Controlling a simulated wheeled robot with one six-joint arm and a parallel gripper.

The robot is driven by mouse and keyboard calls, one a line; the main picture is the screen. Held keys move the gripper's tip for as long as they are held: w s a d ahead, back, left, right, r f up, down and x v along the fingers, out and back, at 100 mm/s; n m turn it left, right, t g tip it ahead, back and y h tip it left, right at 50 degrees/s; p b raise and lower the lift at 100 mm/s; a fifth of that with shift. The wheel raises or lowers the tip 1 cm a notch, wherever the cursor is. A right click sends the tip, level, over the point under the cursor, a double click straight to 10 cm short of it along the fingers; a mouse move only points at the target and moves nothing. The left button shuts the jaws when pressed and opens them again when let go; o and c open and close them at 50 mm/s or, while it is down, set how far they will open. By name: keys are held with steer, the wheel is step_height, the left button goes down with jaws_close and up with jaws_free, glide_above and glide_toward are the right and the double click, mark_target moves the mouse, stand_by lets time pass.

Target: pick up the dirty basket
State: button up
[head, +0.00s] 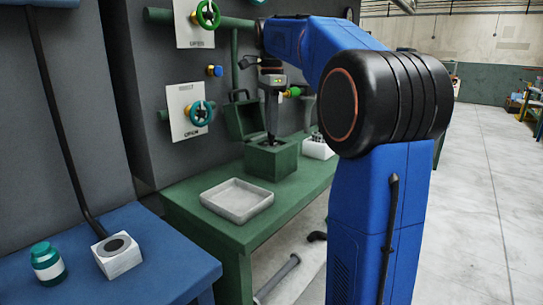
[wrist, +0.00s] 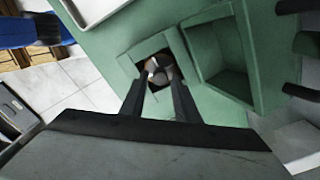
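A green box (head: 265,160) stands on the green table, its hinged lid (head: 240,117) open behind it. In the wrist view a small round brown and grey thing, seemingly the dirty basket (wrist: 157,73), sits down in the square opening of the box (wrist: 128,62). The hollow lid (wrist: 222,72) is to the right of it. My gripper (head: 271,138) points straight down over the box opening. In the wrist view its two fingers (wrist: 159,88) are apart, one on each side of the basket. I see no clear contact. The basket is hidden in the head view.
A shallow grey tray (head: 237,201) lies on the green table (head: 215,238). A white block (head: 317,148) is at the right behind the box. Wall valves (head: 200,113) are close on the left. A blue table (head: 120,285) holds a green jar (head: 47,263) and a white block (head: 117,258).

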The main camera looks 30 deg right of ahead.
mark_target(271, 146)
steer(key=shift+f, duration=2.15)
jaws_close()
steer(key=shift+r, duration=0.15)
